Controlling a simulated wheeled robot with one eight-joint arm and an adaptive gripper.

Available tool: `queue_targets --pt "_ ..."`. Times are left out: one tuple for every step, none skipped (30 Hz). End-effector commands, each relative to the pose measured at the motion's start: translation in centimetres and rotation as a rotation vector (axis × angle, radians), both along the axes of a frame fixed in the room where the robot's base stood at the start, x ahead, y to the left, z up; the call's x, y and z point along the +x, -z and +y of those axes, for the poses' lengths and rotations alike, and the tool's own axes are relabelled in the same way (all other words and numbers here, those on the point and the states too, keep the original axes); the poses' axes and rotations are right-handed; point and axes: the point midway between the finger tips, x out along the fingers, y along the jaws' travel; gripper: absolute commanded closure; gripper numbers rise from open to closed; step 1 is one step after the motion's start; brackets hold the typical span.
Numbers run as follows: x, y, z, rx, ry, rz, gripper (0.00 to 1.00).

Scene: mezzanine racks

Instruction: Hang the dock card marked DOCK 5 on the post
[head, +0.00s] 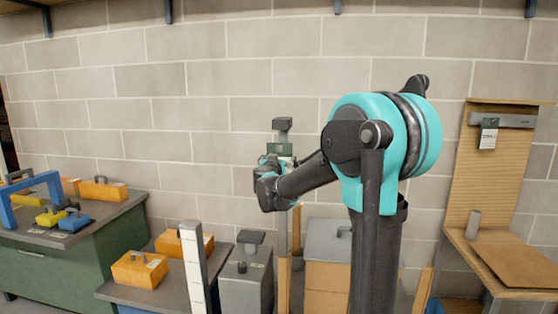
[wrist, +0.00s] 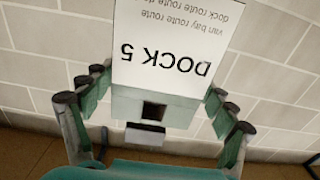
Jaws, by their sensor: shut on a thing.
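The DOCK 5 card (wrist: 170,50) fills the top middle of the wrist view, its print upside down. A pale green header (wrist: 180,112) with a dark square opening adjoins it. My gripper (wrist: 160,105) is shut on the card, with fingers at both sides of the header. In the head view my gripper (head: 275,178) is raised in front of the wall, with the dark green header (head: 279,149) above it. A dark block (head: 282,124) on a grey stem shows above the header. A slim grey upright (head: 282,235) shows below the gripper. Whether card and upright touch is unclear.
A white marked post (head: 195,268) stands front left beside orange boxes (head: 140,270). A green cabinet (head: 70,265) with tools is at left. Grey boxes (head: 245,285) stand below the gripper. At right, a tag (head: 488,134) hangs on a wooden panel (head: 480,190).

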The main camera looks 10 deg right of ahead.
Motion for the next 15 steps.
queue_targets --pt "0.1 0.0 -0.1 0.000 0.000 0.000 0.44" --pt "0.2 0.0 -0.1 0.000 0.000 0.000 0.44" --pt "0.3 0.0 -0.1 0.000 0.000 0.000 0.44" --pt "0.4 0.0 -0.1 0.000 0.001 0.000 0.44" --pt "0.5 0.0 -0.2 0.000 0.001 0.000 0.44" --pt "0.6 0.0 -0.2 0.000 0.001 0.000 0.44" --pt "0.7 0.0 -0.2 0.000 0.001 0.000 0.44" --pt "0.8 0.0 -0.3 0.000 0.001 0.000 0.44" --pt "0.9 0.0 -0.3 0.000 0.001 0.000 0.44" --pt "0.9 0.0 -0.3 0.000 0.001 0.000 0.44" --pt "1.0 0.0 -0.4 0.000 0.001 0.000 0.44" --pt "1.1 0.0 -0.4 0.000 0.001 0.000 0.44" --pt "1.2 0.0 -0.4 0.000 0.001 0.000 0.44" --pt "1.3 0.0 -0.5 0.000 0.001 0.000 0.44" --pt "1.4 0.0 -0.5 0.000 0.001 0.000 0.44"
